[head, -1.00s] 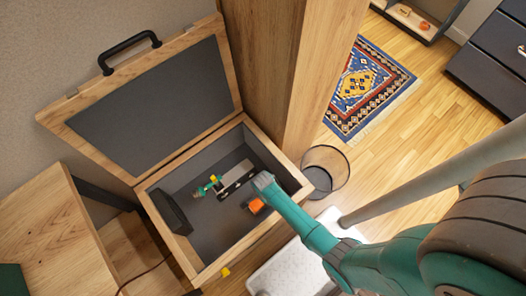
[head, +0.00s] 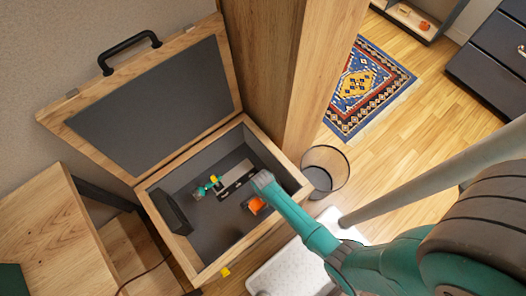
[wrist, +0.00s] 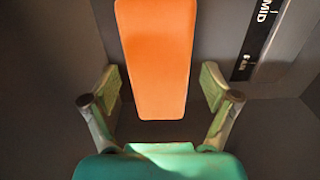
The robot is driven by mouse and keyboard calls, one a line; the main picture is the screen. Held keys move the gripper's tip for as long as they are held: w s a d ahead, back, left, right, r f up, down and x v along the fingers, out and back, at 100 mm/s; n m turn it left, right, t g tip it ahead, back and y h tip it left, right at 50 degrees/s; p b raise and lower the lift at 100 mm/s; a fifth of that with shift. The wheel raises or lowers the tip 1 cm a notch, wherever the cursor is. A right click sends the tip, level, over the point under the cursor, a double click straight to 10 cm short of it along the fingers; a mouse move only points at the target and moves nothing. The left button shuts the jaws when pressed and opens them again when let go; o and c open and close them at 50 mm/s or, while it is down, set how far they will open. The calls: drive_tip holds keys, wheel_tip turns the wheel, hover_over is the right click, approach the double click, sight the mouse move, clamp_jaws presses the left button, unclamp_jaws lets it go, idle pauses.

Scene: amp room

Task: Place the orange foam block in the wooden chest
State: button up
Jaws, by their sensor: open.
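The wooden chest (head: 205,273) stands with its lid (head: 150,95) raised and its dark-lined inside showing. The orange foam block (head: 257,205) is inside the chest, partly hidden by my arm in the head view. In the wrist view the orange foam block (wrist: 157,60) shows as a long orange face running out of the top edge, between and beyond the fingers. My gripper (wrist: 160,95) is open, with a gap between each finger pad and the block. In the head view my gripper reaches over the right side of the chest, its fingers largely hidden.
Also in the chest are a grey strip with a dark label (head: 236,176) and a small green and yellow object (head: 207,187). A wire basket (head: 325,170) stands right of the chest, beside a wooden panel (head: 265,70). A wooden table (head: 50,235) is at left.

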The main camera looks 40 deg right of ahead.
wheel_tip(320, 180, up, 11)
idle(0.4)
drive_tip(key=shift+f, duration=0.1)
idle(0.4)
